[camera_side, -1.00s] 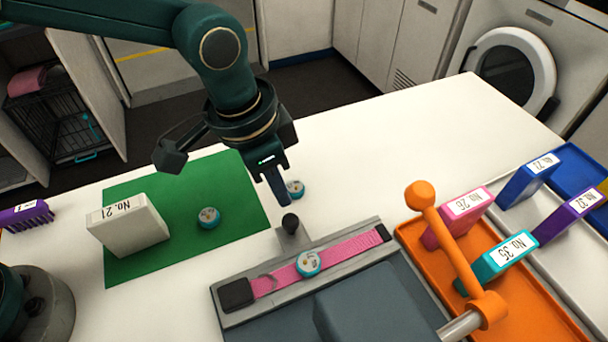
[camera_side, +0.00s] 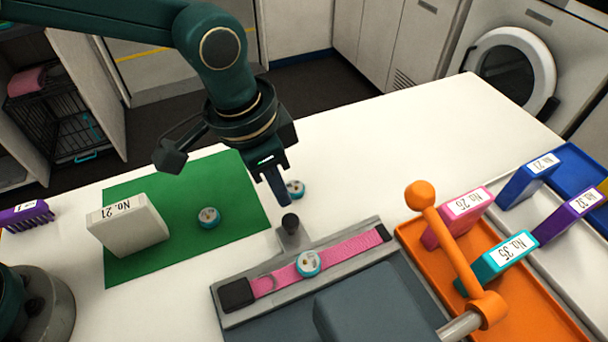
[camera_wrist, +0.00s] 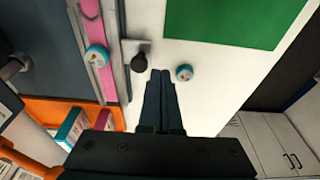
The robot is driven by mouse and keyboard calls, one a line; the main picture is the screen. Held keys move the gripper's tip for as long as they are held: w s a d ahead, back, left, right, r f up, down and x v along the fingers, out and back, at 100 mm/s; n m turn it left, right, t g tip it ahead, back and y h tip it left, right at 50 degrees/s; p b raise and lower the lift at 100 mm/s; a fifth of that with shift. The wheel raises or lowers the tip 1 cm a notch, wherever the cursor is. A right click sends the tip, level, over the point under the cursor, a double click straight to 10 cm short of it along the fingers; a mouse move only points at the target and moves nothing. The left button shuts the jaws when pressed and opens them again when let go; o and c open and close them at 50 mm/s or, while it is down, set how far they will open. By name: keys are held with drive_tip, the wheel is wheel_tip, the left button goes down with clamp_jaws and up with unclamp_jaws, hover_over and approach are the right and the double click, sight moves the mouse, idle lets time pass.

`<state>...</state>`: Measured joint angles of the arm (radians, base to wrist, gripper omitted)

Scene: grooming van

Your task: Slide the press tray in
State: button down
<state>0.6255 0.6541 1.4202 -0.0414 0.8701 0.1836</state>
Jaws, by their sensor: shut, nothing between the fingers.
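The press tray (camera_side: 225,311) is a grey slab at the front of the dark press (camera_side: 375,310). A pink collar (camera_side: 340,249) lies along it, with a round teal-rimmed tag (camera_side: 308,262) on the strap. A dark knob (camera_side: 290,222) stands on a tab at the tray's outer edge; the knob (camera_wrist: 139,62) also shows in the wrist view. My gripper (camera_side: 284,203) is shut and empty, pointing down close beside the knob on its outer side. In the wrist view the fingertips (camera_wrist: 160,74) are next to the knob; I cannot tell whether they touch it.
An orange lever (camera_side: 445,230) rises beside the press. Orange, white and blue trays with numbered blocks lie at right. A green mat (camera_side: 180,245) holds a white No. 21 block (camera_side: 127,226) and a round tag (camera_side: 209,217). Another tag (camera_side: 295,188) sits behind my gripper.

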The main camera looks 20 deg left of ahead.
sight(309, 256)
drive_tip(key=shift+f, duration=0.15)
idle(0.3)
drive_tip(key=shift+f, duration=1.1)
drive_tip(key=shift+s+d, duration=3.7)
drive_tip(key=shift+w+a, duration=0.75)
drive_tip(key=shift+w, duration=0.05)
drive_tip(key=shift+r, duration=3.55)
